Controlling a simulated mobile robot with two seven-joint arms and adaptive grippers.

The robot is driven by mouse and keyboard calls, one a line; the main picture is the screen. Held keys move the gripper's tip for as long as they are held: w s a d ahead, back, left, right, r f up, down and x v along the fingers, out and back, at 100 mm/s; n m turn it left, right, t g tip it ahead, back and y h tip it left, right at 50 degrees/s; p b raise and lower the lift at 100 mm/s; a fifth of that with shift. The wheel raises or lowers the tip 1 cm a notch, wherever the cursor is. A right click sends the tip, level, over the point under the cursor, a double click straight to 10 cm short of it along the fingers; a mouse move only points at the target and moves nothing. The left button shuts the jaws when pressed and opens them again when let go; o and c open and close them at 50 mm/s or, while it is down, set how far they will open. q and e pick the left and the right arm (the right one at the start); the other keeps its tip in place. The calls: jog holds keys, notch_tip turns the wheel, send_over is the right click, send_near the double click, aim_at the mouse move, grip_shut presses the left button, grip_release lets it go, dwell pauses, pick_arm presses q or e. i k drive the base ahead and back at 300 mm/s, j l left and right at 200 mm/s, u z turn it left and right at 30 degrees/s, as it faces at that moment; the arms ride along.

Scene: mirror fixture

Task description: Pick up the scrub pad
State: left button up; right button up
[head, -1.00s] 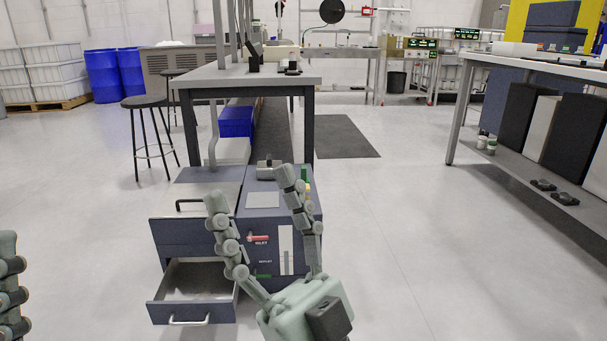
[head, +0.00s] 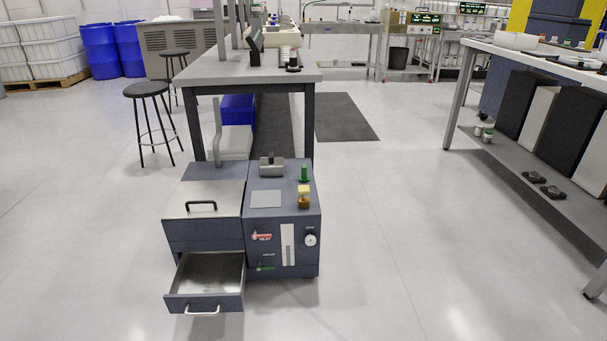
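I cannot make out a scrub pad for sure in the head view. An open drawer (head: 176,303) at the bottom of the dark blue cabinet (head: 203,236) shows a pale, mostly bare floor with a faint brownish patch that is too small to tell. A flat grey square (head: 266,198) lies on top of the dark blue unit (head: 275,219) beside the cabinet; I cannot tell whether it is a pad or a plate. Neither of my grippers is in view.
On the unit stand a grey metal block (head: 271,167), a green knob (head: 304,174) and a brass-coloured fitting (head: 304,197). A workbench (head: 240,74) stands behind, a stool (head: 147,90) to the left, a long table (head: 530,50) at right. The floor in front is clear.

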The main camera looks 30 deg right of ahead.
aim_at(304, 177)
jog(key=i+l+u, duration=0.1)
jog(key=l, duration=0.25)
jog(key=i+l+u, duration=0.1)
jog(key=l, duration=0.3)
jog(key=i+l+u, duration=0.1)
jog(key=l, duration=0.25)
jog(key=i+l+u, duration=0.1)
jog(key=l, duration=0.3)
jog(key=i+l, duration=0.2)
jog(key=l, duration=0.2)
jog(key=i+u, duration=0.05)
